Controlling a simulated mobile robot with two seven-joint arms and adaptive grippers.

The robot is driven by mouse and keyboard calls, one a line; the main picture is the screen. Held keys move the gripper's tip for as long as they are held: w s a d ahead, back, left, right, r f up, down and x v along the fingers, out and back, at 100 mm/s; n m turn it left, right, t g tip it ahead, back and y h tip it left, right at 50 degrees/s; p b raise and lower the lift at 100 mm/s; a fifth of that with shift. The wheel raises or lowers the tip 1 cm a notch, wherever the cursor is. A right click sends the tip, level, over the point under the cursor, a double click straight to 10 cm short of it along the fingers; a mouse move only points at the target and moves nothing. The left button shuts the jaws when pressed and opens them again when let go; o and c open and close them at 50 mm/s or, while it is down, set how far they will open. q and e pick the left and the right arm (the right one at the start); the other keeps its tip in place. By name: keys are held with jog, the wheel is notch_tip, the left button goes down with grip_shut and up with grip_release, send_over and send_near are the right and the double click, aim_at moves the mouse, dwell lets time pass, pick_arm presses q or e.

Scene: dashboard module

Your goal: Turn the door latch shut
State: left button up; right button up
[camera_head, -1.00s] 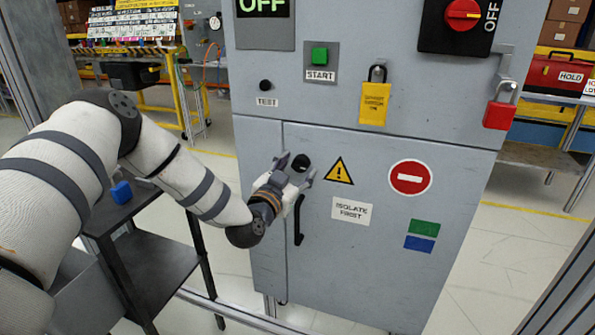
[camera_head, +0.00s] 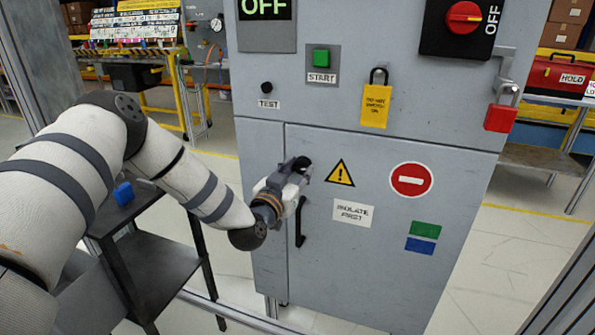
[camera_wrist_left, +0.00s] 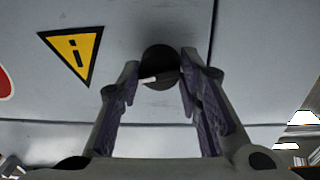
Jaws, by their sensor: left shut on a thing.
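The door latch is a round black knob (camera_head: 304,163) near the upper left corner of the grey cabinet door (camera_head: 345,265). In the left wrist view the knob (camera_wrist_left: 158,60) shows a pale pointer mark lying nearly level across its lower left part. My left gripper (camera_head: 302,168) is at the knob, and its fingers partly cover it in the head view. In the left wrist view the gripper (camera_wrist_left: 160,74) has one finger on each side of the knob, shut on it. My right gripper is not in view.
A black door handle (camera_head: 299,222) hangs just below the gripper. Above the door are a green start button (camera_head: 321,58), a yellow padlock tag (camera_head: 375,105), a red padlock (camera_head: 501,117) and a red rotary switch (camera_head: 463,17). A dark side table (camera_head: 150,262) stands left, under my arm.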

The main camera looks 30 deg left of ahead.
pick_arm(q)
jog(key=n, duration=0.4)
jog(key=shift+f+n, duration=0.1)
jog(key=shift+n, duration=0.2)
jog(key=n, duration=0.4)
jog(key=shift+f+y, duration=0.1)
jog(key=shift+y, duration=0.2)
jog(key=n, duration=0.4)
jog(key=shift+d+b, duration=0.1)
jog(key=shift+b, duration=0.2)
jog(key=shift+n, duration=1.7)
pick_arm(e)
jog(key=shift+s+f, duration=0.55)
pick_arm(q)
jog(key=o, duration=1.2)
jog(key=shift+y, duration=0.3)
jog(key=v, duration=1.2)
